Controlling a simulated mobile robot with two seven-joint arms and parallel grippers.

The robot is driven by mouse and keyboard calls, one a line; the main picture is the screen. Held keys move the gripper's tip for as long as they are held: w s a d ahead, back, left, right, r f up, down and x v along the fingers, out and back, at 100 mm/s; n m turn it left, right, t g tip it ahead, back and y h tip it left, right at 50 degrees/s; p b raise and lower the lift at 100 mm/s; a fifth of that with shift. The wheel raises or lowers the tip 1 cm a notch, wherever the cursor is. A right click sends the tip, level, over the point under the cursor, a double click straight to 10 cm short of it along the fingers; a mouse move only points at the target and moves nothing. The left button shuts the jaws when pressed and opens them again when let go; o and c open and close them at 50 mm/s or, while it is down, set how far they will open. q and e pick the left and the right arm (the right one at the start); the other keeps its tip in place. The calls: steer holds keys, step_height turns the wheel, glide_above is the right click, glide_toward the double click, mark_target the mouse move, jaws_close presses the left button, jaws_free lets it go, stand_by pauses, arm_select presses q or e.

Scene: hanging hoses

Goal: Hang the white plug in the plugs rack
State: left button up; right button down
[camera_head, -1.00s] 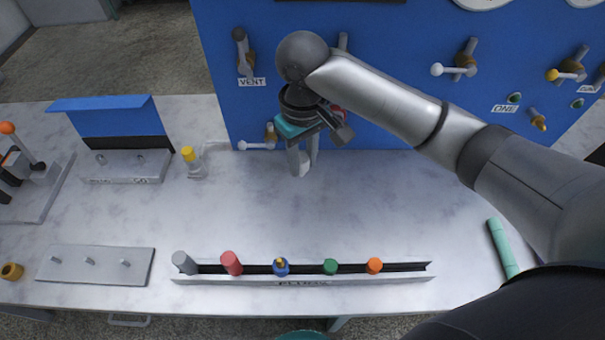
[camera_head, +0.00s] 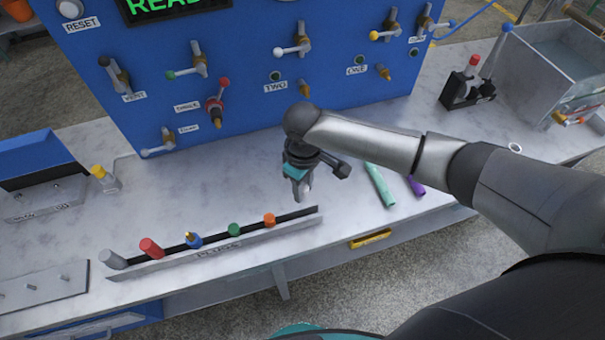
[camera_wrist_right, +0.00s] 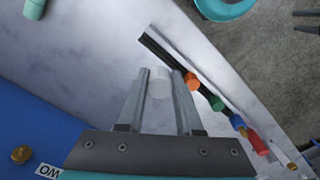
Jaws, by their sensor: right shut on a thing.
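My right gripper (camera_head: 299,198) is shut on the white plug (camera_wrist_right: 160,82), which sits between its fingertips in the right wrist view. In the head view the fingers point down near the right end of the plugs rack, and the plug is hard to make out there. The plugs rack (camera_head: 285,230) is a long pale rail with a dark slot along the table's front edge. It holds a grey, a red, a blue, a green and an orange plug (camera_head: 269,220), with the orange one closest to the gripper. The slot's right end looks empty. My left gripper is not in view.
A blue panel (camera_head: 240,110) with valve handles stands behind the table. A teal cylinder (camera_head: 379,184) and a purple piece (camera_head: 415,186) lie right of the gripper. A pegged plate (camera_head: 45,290) lies at the left.

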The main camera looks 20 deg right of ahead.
steer(key=shift+s+d+f, duration=0.1)
steer(key=shift+s+d, duration=0.1)
steer(key=shift+w+a, duration=0.1)
steer(key=shift+w, duration=0.05)
steer(key=shift+p, duration=0.4)
steer(key=b, duration=0.3)
glide_above(305, 208)
steer(key=s, duration=0.1)
steer(key=shift+s+a+f, duration=0.1)
steer(key=shift+a+f, duration=0.05)
steer(key=shift+f, duration=1.15)
steer(key=shift+s+a+f, duration=0.1)
steer(key=shift+a+f, duration=0.05)
steer(key=shift+f, duration=1.15)
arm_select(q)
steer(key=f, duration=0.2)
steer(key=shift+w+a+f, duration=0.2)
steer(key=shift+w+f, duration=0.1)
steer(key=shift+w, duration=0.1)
arm_select(e)
steer(key=shift+f, duration=0.35)
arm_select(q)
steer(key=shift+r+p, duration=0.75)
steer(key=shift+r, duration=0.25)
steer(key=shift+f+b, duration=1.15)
arm_select(e)
steer(key=shift+f, duration=1.75)
